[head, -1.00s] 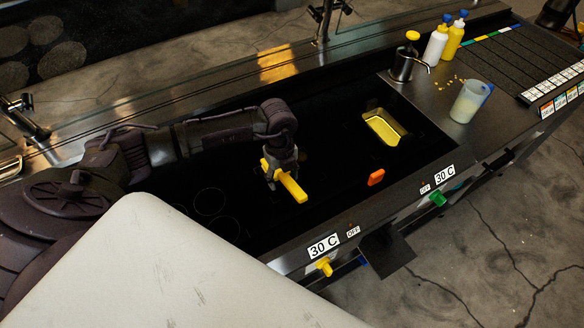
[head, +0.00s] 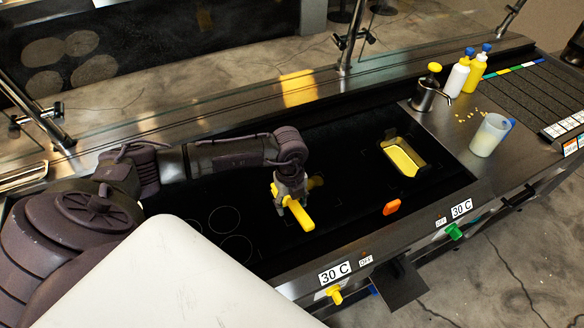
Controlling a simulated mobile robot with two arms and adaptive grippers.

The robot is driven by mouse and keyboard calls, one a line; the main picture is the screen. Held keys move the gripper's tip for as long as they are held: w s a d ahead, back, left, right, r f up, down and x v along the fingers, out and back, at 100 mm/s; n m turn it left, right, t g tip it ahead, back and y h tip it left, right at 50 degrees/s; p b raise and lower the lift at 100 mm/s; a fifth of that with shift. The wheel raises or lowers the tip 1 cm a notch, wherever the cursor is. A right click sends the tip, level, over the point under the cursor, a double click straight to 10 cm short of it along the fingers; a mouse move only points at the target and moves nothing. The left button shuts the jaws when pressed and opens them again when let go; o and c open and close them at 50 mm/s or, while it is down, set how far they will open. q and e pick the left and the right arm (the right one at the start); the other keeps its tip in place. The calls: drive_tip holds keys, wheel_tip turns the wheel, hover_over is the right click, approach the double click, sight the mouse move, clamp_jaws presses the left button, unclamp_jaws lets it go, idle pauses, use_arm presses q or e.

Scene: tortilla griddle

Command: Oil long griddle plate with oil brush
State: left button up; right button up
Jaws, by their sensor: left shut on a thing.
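My left gripper (head: 287,194) is shut on a yellow oil brush (head: 300,215). The brush is held over the middle of the black long griddle plate (head: 335,190). Whether the brush touches the plate cannot be told from this angle. The fingers hide part of the brush. A metal tray with yellow oil (head: 404,157) is on the right part of the griddle, apart from the gripper. My right gripper is not in view.
An orange piece (head: 392,207) is at the griddle's front edge. Yellow (head: 335,294) and green (head: 453,231) knobs are on the front panel. A pump dispenser (head: 427,92), a white bottle (head: 457,77), a yellow bottle (head: 475,72) and a jug (head: 490,136) stand at right.

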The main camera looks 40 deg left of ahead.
sight(327, 198)
use_arm(q)
drive_tip(key=w+d, duration=0.1)
drive_tip(key=w+d+b, duration=0.1)
drive_tip(key=w, duration=0.1)
drive_tip(key=shift+w+f+b, duration=0.1)
drive_tip(key=shift+f+b, duration=0.05)
drive_tip(key=shift+b, duration=0.15)
drive_tip(key=shift+w+d, duration=0.3)
drive_tip(key=shift+w, duration=0.2)
drive_tip(key=shift+r, duration=0.2)
drive_tip(key=w+b, duration=0.1)
drive_tip(key=w+d+b, duration=0.2)
drive_tip(key=shift+w+f, duration=0.25)
drive_tip(key=shift+w, duration=0.05)
drive_tip(key=shift+w+d+r, duration=0.1)
drive_tip(key=shift+w+d, duration=0.15)
drive_tip(key=shift+w, duration=0.05)
drive_tip(key=shift+w+d, duration=0.3)
drive_tip(key=shift+w, duration=0.2)
drive_tip(key=shift+r, duration=0.1)
